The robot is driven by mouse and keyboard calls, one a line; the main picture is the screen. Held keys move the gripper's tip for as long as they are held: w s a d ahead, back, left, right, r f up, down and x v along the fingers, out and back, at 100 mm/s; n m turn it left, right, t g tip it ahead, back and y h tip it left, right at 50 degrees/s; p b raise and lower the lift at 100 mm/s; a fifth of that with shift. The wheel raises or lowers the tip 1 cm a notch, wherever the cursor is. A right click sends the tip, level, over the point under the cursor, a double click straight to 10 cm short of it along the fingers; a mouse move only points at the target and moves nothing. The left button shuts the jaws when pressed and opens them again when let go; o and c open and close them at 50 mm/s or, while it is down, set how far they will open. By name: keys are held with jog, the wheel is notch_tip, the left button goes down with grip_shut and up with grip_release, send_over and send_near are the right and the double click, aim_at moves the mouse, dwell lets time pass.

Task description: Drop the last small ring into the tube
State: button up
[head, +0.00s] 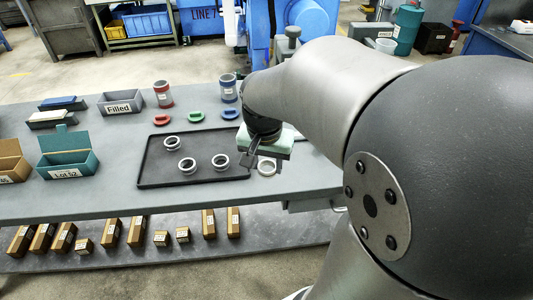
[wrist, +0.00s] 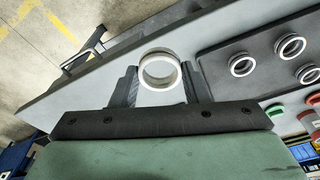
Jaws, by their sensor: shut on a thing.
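My gripper (head: 256,163) is over the right end of the table, beside the black tray, and is shut on a pale metal ring (head: 267,174). In the wrist view the same ring (wrist: 160,87) sits between the two fingers (wrist: 160,85), its hole facing the camera. I cannot tell how far it is above the table. Two grey tubes stand upright at the back of the table, one with red ends (head: 163,95) and one with blue ends (head: 228,89). Whether anything is inside them is hidden.
The black tray (head: 155,180) holds three larger-looking rings. Red (head: 162,120), green (head: 195,117) and blue (head: 229,114) oval pieces lie behind it. A grey "Filled" box (head: 121,106) and a teal box (head: 68,170) stand left. Small cartons lie on the lower shelf.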

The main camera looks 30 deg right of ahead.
jog(key=w+d+f, duration=0.2)
jog(key=w+f, duration=0.1)
jog(key=w+d+f+p, duration=0.1)
jog(key=w+d+f, duration=0.1)
jog(key=w+f, duration=0.1)
jog(key=w+d+f+p, duration=0.1)
jog(key=w+d+f, duration=0.1)
jog(key=w, duration=0.3)
jog(key=shift+w+d+f, duration=0.1)
jog(key=shift+d+f, duration=0.1)
jog(key=shift+f, duration=0.3)
jog(key=shift+w+d+f, duration=0.1)
jog(key=shift+w+f, duration=0.15)
jog(key=shift+f, duration=1.75)
jog(key=shift+f, duration=0.2)
jog(key=o, duration=1)
jog(key=shift+r, duration=0.15)
